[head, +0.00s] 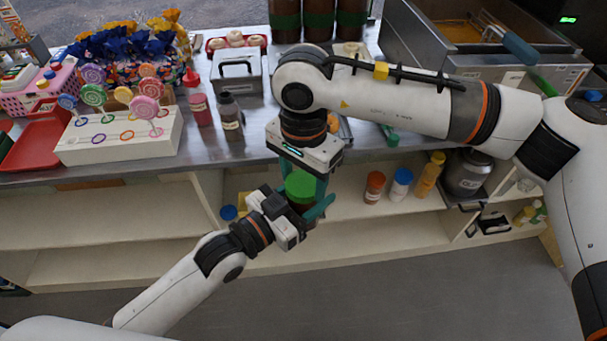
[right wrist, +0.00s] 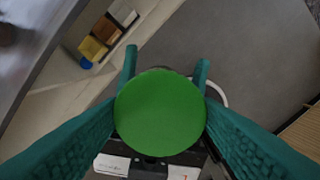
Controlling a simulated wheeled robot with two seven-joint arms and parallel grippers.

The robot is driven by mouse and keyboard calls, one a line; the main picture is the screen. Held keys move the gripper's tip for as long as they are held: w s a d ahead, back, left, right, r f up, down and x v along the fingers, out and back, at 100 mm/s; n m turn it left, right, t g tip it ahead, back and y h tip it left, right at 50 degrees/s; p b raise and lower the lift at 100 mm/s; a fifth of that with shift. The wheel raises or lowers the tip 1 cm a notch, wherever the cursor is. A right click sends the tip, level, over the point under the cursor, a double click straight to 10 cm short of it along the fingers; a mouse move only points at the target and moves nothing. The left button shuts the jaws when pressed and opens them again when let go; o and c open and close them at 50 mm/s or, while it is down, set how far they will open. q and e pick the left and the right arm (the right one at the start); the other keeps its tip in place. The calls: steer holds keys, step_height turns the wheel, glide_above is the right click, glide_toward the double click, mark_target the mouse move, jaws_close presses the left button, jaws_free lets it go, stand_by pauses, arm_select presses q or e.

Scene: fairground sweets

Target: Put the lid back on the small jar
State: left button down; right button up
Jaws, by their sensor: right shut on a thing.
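The green lid (head: 300,186) is between the teal fingers of my right gripper (head: 306,182), which points down and is shut on it. In the right wrist view the lid (right wrist: 160,112) fills the middle, with a finger at each side. The small jar (head: 303,208), dark, is directly below the lid, held in the air in front of the counter by my left gripper (head: 309,212). The lid hides the jar's mouth; I cannot tell whether lid and rim touch.
The counter (head: 225,160) behind holds a white lollipop stand (head: 120,140), two squeeze bottles and a grey box (head: 236,75). The shelf below holds an orange-capped jar (head: 374,187), a blue-capped jar (head: 400,185) and a yellow bottle (head: 430,174). Floor in front is clear.

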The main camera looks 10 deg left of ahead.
steer(key=o, duration=1.1)
steer(key=shift+o, duration=0.2)
steer(key=shift+r, duration=0.15)
step_height(320, 180, up, 12)
steer(key=shift+f, duration=0.2)
